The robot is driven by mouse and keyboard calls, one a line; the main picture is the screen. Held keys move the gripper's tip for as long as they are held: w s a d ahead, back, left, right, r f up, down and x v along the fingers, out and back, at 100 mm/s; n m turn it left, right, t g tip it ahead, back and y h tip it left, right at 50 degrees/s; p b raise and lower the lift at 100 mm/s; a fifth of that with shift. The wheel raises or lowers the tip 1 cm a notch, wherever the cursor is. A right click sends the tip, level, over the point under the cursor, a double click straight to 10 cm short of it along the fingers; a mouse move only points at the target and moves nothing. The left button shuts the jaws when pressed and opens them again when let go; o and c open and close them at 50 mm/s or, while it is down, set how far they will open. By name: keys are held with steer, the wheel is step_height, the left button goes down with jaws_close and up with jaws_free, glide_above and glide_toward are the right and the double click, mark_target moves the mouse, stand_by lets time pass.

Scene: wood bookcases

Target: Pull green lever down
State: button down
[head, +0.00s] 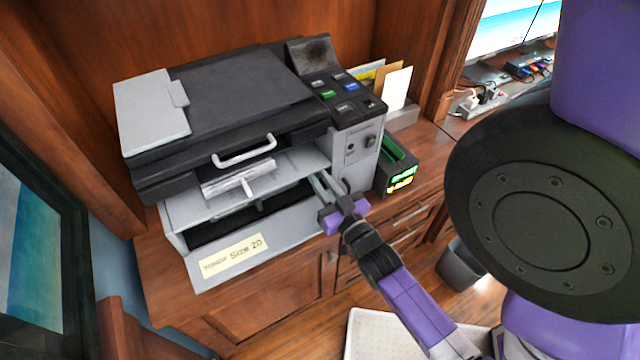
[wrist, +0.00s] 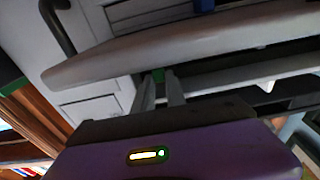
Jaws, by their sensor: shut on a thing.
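My gripper (head: 324,186) reaches into the front of the grey and black printer (head: 250,120), at the right end of its open middle slot. In the wrist view my gripper (wrist: 160,88) has its two fingers close together with a small green piece, the green lever (wrist: 158,74), between their tips. The fingers are shut on it. Only this small part of the lever shows; the rest is hidden by the fingers and the printer's ledge. In the head view the lever cannot be made out.
A pale ledge of the printer (wrist: 190,42) runs just above my fingers. A white handle (head: 244,152) and a paper stack (head: 238,176) are left of my gripper. A dark box with lit green text (head: 402,178) stands right of the printer on the wooden cabinet (head: 270,305).

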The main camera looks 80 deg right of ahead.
steer(key=f+t+h+b, duration=0.1)
steer(key=b, duration=0.2)
steer(key=shift+s+a, duration=0.1)
steer(key=shift+a, duration=0.1)
steer(key=shift+s+a+b, duration=0.1)
steer(key=shift+b, duration=0.6)
steer(key=shift+r+h, duration=0.15)
steer(key=shift+h, duration=0.15)
steer(key=c, duration=1.4)
jaws_free()
steer(key=shift+o, duration=0.2)
